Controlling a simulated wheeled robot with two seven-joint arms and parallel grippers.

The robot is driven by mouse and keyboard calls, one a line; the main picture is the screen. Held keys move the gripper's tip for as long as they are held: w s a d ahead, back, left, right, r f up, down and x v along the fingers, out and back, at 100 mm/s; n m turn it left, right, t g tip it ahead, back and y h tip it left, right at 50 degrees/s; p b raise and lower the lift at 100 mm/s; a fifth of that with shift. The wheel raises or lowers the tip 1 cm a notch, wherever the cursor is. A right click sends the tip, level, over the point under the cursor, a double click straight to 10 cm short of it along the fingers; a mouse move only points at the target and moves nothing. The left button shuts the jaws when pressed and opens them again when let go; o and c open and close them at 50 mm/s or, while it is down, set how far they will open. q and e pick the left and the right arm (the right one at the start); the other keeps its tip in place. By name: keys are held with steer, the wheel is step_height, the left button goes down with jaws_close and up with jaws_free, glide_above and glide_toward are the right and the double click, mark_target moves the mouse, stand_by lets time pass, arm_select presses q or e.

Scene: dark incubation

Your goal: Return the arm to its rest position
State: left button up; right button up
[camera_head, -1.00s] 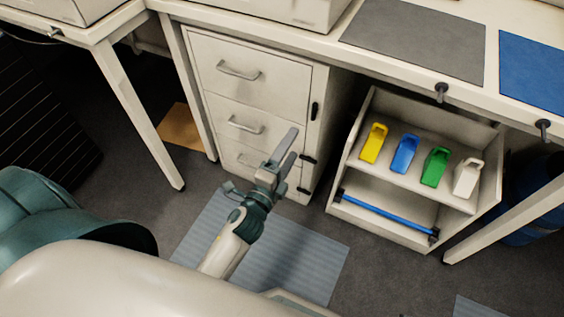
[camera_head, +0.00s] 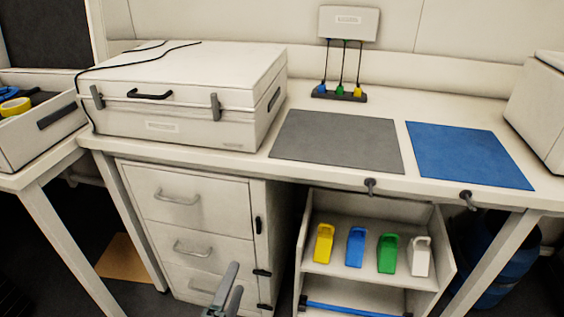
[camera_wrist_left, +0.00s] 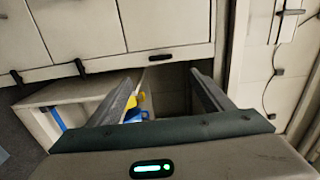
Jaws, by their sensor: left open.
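My left gripper (camera_head: 230,290) shows at the bottom edge of the head view, in front of the lower part of the drawer cabinet (camera_head: 200,222). My right gripper is not in view.
A white open shelf (camera_head: 320,272) holds yellow, blue, green and white scoops. The bench (camera_head: 255,165) above carries a closed white case (camera_head: 185,95), a grey mat (camera_head: 338,140) and a blue mat (camera_head: 468,155). Two dark hooks (camera_head: 370,187) stick out from its front edge.

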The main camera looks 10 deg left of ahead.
arm_select(q)
steer(key=shift+f, duration=0.1)
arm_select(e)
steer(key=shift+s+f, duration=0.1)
arm_select(q)
step_height(320, 180, down, 12)
steer(key=s+n+g+p, duration=0.2)
steer(key=n+g+p, duration=0.2)
steer(key=n, duration=0.2)
steer(key=s+f+n+g+p, duration=0.6)
steer(key=s+f+n+g, duration=0.2)
steer(key=s+f, duration=1.1)
step_height(320, 180, down, 3)
steer(key=shift+d+r+n+g+h, duration=0.1)
steer(key=shift+d+n+g+h, duration=0.3)
steer(key=shift+n, duration=0.6)
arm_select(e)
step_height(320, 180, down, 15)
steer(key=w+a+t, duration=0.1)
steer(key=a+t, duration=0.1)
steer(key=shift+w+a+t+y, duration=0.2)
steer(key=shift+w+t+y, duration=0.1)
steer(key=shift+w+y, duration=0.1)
